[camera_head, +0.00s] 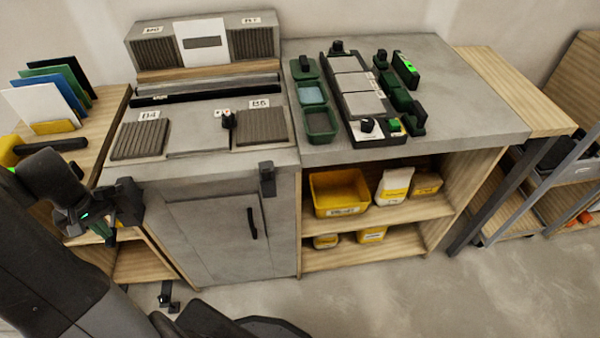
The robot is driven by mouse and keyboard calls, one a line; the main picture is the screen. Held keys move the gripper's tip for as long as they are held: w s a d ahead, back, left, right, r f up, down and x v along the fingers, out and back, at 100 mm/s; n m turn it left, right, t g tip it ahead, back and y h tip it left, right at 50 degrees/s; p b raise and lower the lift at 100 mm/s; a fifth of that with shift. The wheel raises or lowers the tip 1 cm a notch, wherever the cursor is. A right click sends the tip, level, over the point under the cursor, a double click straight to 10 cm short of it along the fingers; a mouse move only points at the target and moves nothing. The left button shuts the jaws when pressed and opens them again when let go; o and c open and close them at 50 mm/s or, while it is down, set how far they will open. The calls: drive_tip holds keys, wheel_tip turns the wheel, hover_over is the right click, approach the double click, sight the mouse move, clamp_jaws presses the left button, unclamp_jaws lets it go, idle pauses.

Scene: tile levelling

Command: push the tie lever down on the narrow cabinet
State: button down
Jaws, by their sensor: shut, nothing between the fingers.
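The narrow cabinet (205,240) is grey, with a door and a black vertical handle (252,224). A small dark fitting (268,178) sits on its front at the top right corner, by the joint with the wider bench; it looks like the tie lever. Its lever position is too small to read. My gripper (128,205) is at the left, in front of the cabinet's left edge, well left of the fitting and apart from it. It looks shut and empty. My arm hides part of the left wooden stand.
The wider bench (455,115) carries dark trays and tiles on top, with yellow bins (340,192) on shelves below. A small black knob (228,118) stands on the cabinet top between ribbed pads. A pedal-like black piece (168,298) is on the floor. Floor ahead of the bench is clear.

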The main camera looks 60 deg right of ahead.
drive_tip(key=shift+s, duration=0.1)
wheel_tip(320, 180, up, 8)
drive_tip(key=p, duration=0.6)
drive_tip(key=shift+f, duration=0.15)
idle(0.4)
wheel_tip(320, 180, down, 8)
drive_tip(key=b, duration=0.6)
drive_tip(key=shift+f, duration=0.1)
drive_tip(key=shift+r, duration=0.35)
wheel_tip(320, 180, up, 13)
drive_tip(key=p, duration=1)
drive_tip(key=shift+w+d, duration=0.3)
idle(0.7)
drive_tip(key=shift+f, duration=0.1)
